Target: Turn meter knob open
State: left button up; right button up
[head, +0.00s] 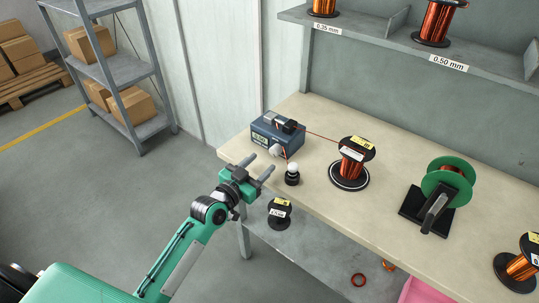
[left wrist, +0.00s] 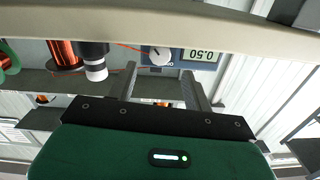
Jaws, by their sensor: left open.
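The meter (head: 284,136) is a dark blue box at the left end of the bench, with a pale knob (head: 274,152) on its front. My left gripper (head: 261,163) is open and empty, just in front of the meter. In the left wrist view, which is upside down, the white round knob (left wrist: 160,55) with a dark pointer mark shows between the two fingertips (left wrist: 159,68). The meter's display (left wrist: 202,55) reads 0.50 beside it. The fingers look apart from the knob. My right gripper is not in view.
A black post with a white top (head: 292,175) stands close right of the meter. A copper spool (head: 350,170) stands beyond it, with a wire running to the meter. A green reel (head: 445,185) is further right. The bench's front edge (head: 330,212) lies below.

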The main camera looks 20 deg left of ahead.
aim_at(273, 153)
pick_arm(q)
jog(key=shift+x, duration=2.6)
jog(key=shift+c, duration=0.2)
jog(key=c, duration=0.9)
